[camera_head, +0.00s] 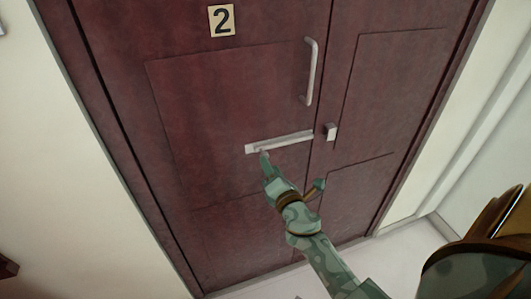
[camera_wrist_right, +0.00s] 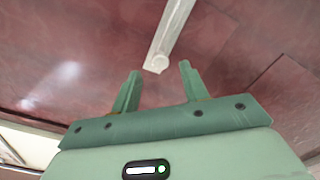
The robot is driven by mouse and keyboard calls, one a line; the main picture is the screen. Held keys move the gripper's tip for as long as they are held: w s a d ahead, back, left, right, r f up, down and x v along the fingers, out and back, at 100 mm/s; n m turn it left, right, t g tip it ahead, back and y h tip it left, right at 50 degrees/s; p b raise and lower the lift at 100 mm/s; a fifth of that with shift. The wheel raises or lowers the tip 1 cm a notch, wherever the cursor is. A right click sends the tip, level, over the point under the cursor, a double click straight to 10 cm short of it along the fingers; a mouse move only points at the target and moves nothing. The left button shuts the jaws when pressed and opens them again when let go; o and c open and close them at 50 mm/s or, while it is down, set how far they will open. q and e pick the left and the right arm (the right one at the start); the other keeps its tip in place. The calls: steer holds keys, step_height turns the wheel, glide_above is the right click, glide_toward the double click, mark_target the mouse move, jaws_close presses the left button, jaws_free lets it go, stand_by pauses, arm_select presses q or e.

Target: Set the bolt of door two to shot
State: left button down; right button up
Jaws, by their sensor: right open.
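Door two (camera_head: 200,110) is dark red, with a number plate "2" (camera_head: 221,20) near the top. A pale, long bolt (camera_head: 290,141) lies across its lower middle, and its right end stops short of the small keeper (camera_head: 331,131) beyond the seam. My right gripper (camera_head: 264,154) is at the bolt's left end. In the right wrist view my right gripper (camera_wrist_right: 160,68) is open, with the rounded near end of the bolt (camera_wrist_right: 168,40) showing between and just beyond its fingertips. I cannot tell whether they touch. My left gripper is not in view.
A pale upright pull handle (camera_head: 311,72) stands on the door above the bolt's right end. A second dark red panel (camera_head: 385,110) carries the keeper. Pale walls (camera_head: 60,180) flank the door, and pale floor (camera_head: 260,288) shows below it.

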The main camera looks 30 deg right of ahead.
mark_target(290, 143)
steer(key=x, duration=0.6)
steer(key=shift+s+a, duration=0.1)
jaws_close()
steer(key=d, duration=0.3)
steer(key=s+d, duration=0.1)
steer(key=d, duration=0.1)
steer(key=s+d, duration=0.1)
steer(key=d, duration=0.2)
steer(key=shift+d, duration=0.35)
jaws_free()
steer(key=shift+s+d, duration=0.1)
steer(key=shift+d, duration=0.05)
